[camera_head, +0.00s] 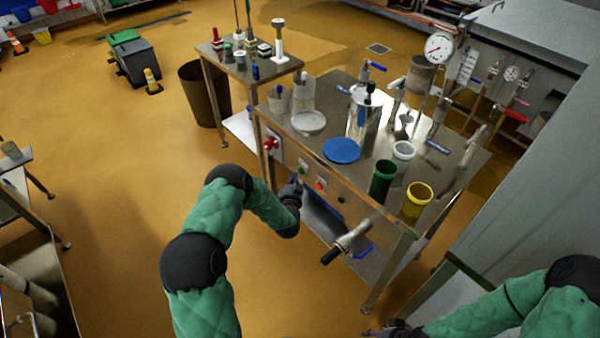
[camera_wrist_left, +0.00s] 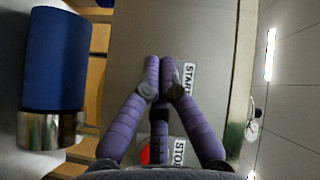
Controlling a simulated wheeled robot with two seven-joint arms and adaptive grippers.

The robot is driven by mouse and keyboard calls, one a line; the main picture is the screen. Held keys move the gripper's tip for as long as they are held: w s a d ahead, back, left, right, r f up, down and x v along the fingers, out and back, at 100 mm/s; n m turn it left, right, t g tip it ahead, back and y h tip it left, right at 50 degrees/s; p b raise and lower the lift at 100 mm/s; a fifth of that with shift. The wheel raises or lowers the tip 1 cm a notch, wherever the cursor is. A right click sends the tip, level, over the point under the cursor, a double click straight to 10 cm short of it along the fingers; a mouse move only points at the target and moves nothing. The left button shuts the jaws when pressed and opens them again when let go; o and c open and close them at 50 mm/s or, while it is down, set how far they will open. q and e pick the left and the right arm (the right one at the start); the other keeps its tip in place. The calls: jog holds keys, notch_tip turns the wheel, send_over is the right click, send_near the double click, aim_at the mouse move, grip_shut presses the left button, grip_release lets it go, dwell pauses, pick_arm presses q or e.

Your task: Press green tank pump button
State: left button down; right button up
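The steel tank table (camera_head: 358,190) has a front panel with a green button (camera_head: 303,168) and a red button (camera_head: 320,185). My left gripper (camera_head: 297,180) is at the panel's left part, close to the green button. In the left wrist view its purple fingers (camera_wrist_left: 162,66) come together at the tips, with nothing held. The fingertips lie beside the START label (camera_wrist_left: 188,78), and the green button is hidden there. The red button (camera_wrist_left: 145,155) and STOP label (camera_wrist_left: 180,152) show below. Contact with the panel cannot be told. My right gripper (camera_head: 396,328) is low at the bottom edge, partly cut off.
A red switch (camera_head: 270,143) sits on the table's left corner. A pipe with a blue-handled valve (camera_head: 348,243) sticks out below the panel. A blue disc (camera_head: 341,150), a green cup (camera_head: 383,178) and a yellow cup (camera_head: 416,203) stand on top. The floor to the left is open.

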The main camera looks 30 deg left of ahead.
pick_arm(q)
jog(key=shift+w, duration=0.1)
dwell(0.7)
jog(key=shift+w+d+b, duration=0.2)
jog(key=shift+w+b, duration=0.1)
jog(key=shift+w+d, duration=0.15)
jog(key=shift+w, duration=0.3)
dwell(0.9)
jog(key=shift+s, duration=0.2)
jog(key=shift+s+a, duration=0.35)
jog(key=shift+s, duration=0.3)
jog(key=s, duration=0.1)
jog(key=s+a, duration=0.1)
jog(key=s, duration=0.1)
jog(key=s+a, duration=0.1)
jog(key=shift+s+p, duration=0.35)
jog(key=shift+p, duration=0.05)
dwell(0.8)
